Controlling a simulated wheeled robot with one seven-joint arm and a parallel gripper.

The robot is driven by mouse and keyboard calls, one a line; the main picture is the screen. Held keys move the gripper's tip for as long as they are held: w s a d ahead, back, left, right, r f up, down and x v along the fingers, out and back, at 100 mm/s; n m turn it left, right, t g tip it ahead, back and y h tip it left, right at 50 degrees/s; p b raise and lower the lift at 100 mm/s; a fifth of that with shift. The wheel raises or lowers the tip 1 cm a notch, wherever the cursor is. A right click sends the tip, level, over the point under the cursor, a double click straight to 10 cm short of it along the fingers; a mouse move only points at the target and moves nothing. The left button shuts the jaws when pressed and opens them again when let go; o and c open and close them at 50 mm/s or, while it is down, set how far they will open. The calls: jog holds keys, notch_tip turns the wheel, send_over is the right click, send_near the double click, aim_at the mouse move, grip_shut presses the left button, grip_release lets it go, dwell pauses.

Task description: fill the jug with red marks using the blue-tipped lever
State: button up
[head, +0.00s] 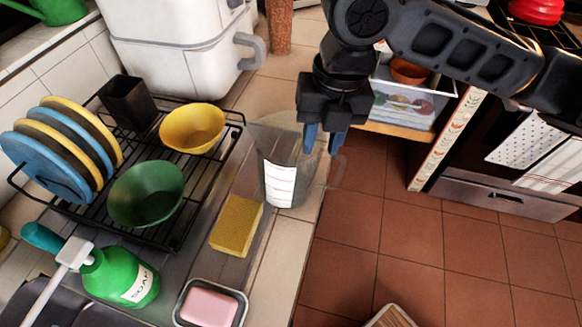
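A clear jug (258,145) stands upright near the right edge of the counter. It has a white label with faint marks, and its handle is on the right. My gripper (323,142) points down at the jug's right side, above the handle. Its two blue fingertips are apart. I cannot tell whether they touch the jug's rim or handle. I cannot clearly make out a blue-tipped lever. A rounded teal end (41,237) shows at the left behind the soap pump, and I cannot tell what it belongs to.
A black dish rack (190,215) holds plates, a yellow bowl (193,128) and a green bowl (146,193). A yellow sponge (236,226), pink soap (209,307) and green soap bottle (120,277) are nearby. A white appliance (175,45) stands behind. Tiled floor is right of the counter.

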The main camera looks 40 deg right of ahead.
aim_at(319, 148)
notch_tip(319, 148, down, 3)
jog(key=shift+w+a+f, duration=0.1)
grip_shut()
dwell(0.3)
